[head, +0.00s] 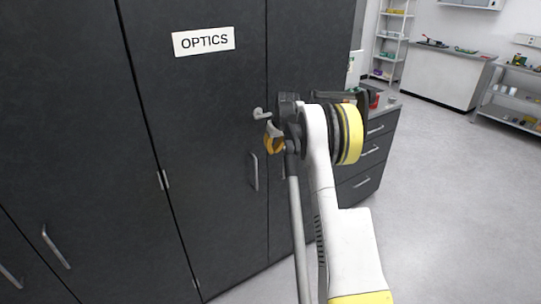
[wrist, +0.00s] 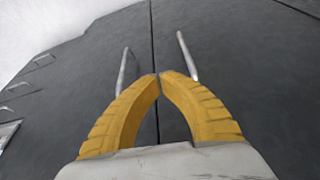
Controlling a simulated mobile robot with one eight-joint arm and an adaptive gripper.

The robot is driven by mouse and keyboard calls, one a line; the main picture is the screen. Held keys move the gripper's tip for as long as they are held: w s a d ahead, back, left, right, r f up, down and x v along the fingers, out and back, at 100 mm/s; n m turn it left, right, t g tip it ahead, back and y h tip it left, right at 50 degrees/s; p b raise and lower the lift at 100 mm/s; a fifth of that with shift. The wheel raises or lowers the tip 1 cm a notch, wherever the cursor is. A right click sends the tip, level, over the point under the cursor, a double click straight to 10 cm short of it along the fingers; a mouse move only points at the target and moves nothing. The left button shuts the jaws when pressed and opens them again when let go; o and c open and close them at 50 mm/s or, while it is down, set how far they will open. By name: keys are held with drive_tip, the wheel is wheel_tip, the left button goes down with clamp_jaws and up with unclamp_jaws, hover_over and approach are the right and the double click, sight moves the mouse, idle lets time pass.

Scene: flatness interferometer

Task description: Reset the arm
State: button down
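My gripper (head: 273,143) shows in the head view as a small yellow end on my arm, in front of the dark cabinet (head: 205,120) labelled OPTICS. In the wrist view, the two curved yellow fingers of my gripper (wrist: 160,75) come together at the tips with nothing seen between them. Beyond the tips are the seam between two dark doors and two bar handles, a left handle (wrist: 122,72) and a right handle (wrist: 187,56). The fingers look apart from the handles, though depth is hard to judge.
The cabinet doors look closed. A door handle (head: 253,171) sits just below my gripper in the head view. A drawer unit (head: 365,155) with a grey top stands right behind my arm. Open grey floor (head: 450,190) lies to the right, with benches and shelves farther back.

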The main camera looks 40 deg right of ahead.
drive_tip(key=shift+s+r, duration=0.1)
drive_tip(key=shift+r, duration=0.3)
drive_tip(key=shift+a+r, duration=0.1)
drive_tip(key=s+a+r+b, duration=0.1)
drive_tip(key=s+a+r, duration=0.4)
drive_tip(key=a, duration=0.4)
drive_tip(key=s+a+r+t+b, duration=0.1)
drive_tip(key=s+a+r, duration=0.4)
drive_tip(key=a, duration=0.3)
drive_tip(key=s+a+r, duration=0.5)
drive_tip(key=a, duration=0.4)
drive_tip(key=s+a+f, duration=0.3)
drive_tip(key=s+a, duration=0.1)
drive_tip(key=s, duration=0.3)
drive_tip(key=s+a+f+n+t+b, duration=0.1)
drive_tip(key=s+a+f, duration=0.2)
drive_tip(key=s+a, duration=0.2)
drive_tip(key=s+a+f+b, duration=0.1)
drive_tip(key=s+a+f, duration=0.2)
drive_tip(key=s, duration=0.8)
drive_tip(key=shift+a+n+t+y, duration=0.3)
drive_tip(key=shift+a+n+t, duration=0.1)
drive_tip(key=shift+a, duration=0.45)
